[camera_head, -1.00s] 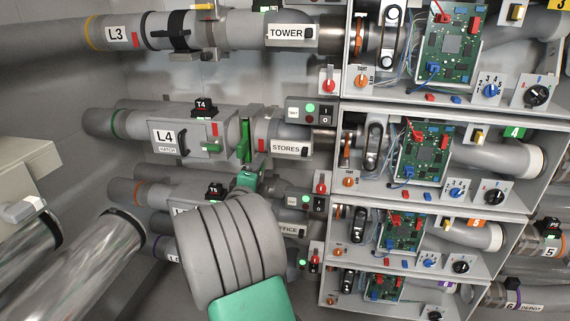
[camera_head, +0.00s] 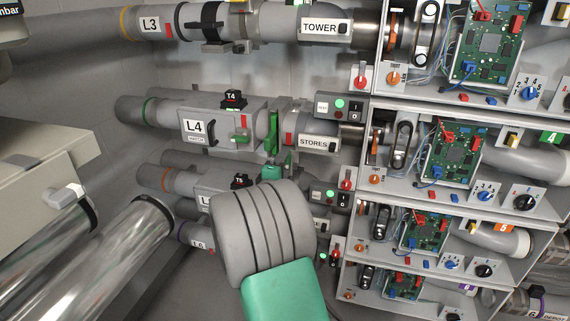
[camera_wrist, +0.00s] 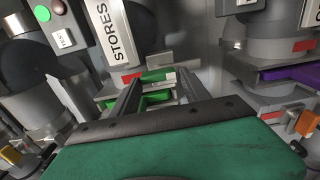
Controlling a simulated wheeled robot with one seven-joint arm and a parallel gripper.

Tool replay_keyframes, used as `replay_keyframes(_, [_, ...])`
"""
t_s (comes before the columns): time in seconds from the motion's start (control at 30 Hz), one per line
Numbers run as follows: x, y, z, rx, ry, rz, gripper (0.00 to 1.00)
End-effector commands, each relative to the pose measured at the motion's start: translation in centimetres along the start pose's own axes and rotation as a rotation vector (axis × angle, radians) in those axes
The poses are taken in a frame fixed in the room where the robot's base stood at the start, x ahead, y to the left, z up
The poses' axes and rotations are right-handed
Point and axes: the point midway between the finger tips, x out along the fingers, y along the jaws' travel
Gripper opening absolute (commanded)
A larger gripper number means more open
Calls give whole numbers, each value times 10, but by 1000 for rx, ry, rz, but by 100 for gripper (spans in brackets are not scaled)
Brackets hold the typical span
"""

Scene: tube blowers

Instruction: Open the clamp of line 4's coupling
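Line 4's pipe, labelled L4 (camera_head: 194,127), runs across the left middle of the head view to the STORES section (camera_head: 317,142). Its coupling has an upright green clamp part (camera_head: 272,133) between the hatch box and STORES. My gripper is just below this coupling in the head view, its fingers largely hidden. In the wrist view my gripper (camera_wrist: 157,80) is open, its two dark fingers apart and pointing towards the coupling. A green clamp part (camera_wrist: 154,98) shows between the fingers. I cannot tell whether they touch it.
Line 3's pipe (camera_head: 150,24) runs above. Lower pipes (camera_head: 172,179) lie below, partly hidden by my arm. A switch box (camera_head: 338,105) is close to the right of the coupling, with open circuit-board cabinets (camera_head: 455,150) beyond. A purple clamp part (camera_wrist: 290,69) shows at right in the wrist view.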

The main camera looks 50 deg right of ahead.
Motion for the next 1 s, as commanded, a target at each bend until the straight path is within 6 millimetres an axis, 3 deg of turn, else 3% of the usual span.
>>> replay_keyframes(0.2, [1, 1, 1, 3, -1, 1, 71])
replay_keyframes(0.47, [-2, 1, 0, 4, 0, 2, 71])
replay_keyframes(0.8, [-63, 0, -2, 3, 4, 1, 71])
replay_keyframes(1.0, [-78, 1, 0, 4, -1, 2, 71])
